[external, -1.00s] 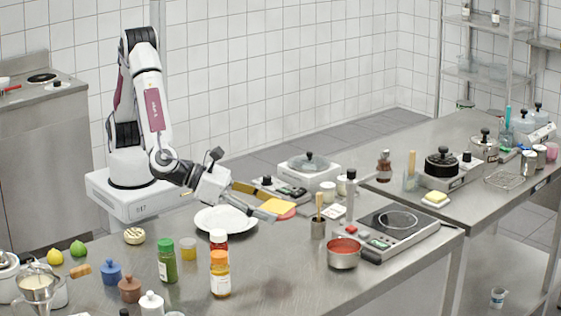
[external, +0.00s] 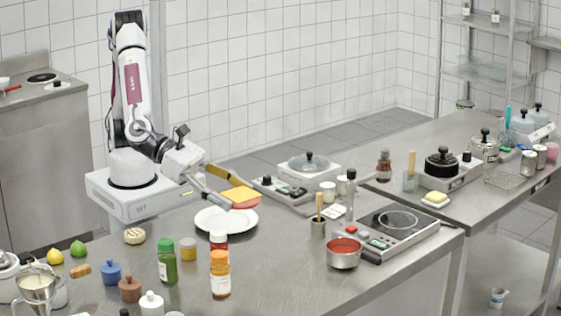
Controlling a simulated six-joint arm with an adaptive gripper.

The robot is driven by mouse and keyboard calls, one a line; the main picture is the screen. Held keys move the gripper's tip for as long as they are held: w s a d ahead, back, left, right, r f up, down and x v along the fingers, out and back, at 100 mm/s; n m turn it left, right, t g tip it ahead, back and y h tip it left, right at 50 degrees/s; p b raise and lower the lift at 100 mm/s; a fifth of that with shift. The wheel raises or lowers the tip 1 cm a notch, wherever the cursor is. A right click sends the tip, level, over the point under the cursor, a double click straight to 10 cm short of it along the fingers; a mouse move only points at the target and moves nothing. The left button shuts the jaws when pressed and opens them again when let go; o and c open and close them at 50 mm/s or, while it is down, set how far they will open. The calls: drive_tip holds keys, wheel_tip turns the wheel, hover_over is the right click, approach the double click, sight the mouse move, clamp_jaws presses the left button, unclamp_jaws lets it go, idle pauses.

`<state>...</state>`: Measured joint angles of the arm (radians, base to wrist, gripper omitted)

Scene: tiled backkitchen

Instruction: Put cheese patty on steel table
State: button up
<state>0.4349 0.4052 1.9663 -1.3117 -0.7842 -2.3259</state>
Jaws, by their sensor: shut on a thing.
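The cheese patty (external: 241,195), a yellow cheese slice on a pinkish patty, is between the fingers of my gripper (external: 234,193). My gripper is shut on it and holds it in the air, above and slightly right of the white plate (external: 226,222). The fingers hide part of the patty's left side. The steel table (external: 300,275) spreads below, in front of my base. Another steel table (external: 480,208) stands at the right.
Several bottles, including a green one (external: 166,262) and an orange one (external: 220,275), stand in front of the plate. A red-filled pot (external: 344,253) and a hot plate (external: 398,224) are to the right. The front middle of the table is clear.

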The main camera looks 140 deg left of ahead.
drive_tip(key=s+d+r+m+h, duration=0.3)
drive_tip(key=s+d+h, duration=0.15)
drive_tip(key=d, duration=0.35)
drive_tip(key=s+d+r+m+h, duration=0.3)
drive_tip(key=s+d+r+m, duration=0.1)
drive_tip(key=s+d, duration=0.25)
drive_tip(key=s+d+m+g+h, duration=0.1)
drive_tip(key=s+d+m+h, duration=0.1)
drive_tip(key=s, duration=0.6)
drive_tip(key=s+d+m+g+h, duration=0.1)
drive_tip(key=s+d+m+h, duration=0.2)
drive_tip(key=s+d, duration=0.3)
drive_tip(key=shift+s+f+m+h, duration=0.35)
drive_tip(key=shift+s+h, duration=0.4)
drive_tip(key=shift+s, duration=0.55)
drive_tip(key=shift+w, duration=0.15)
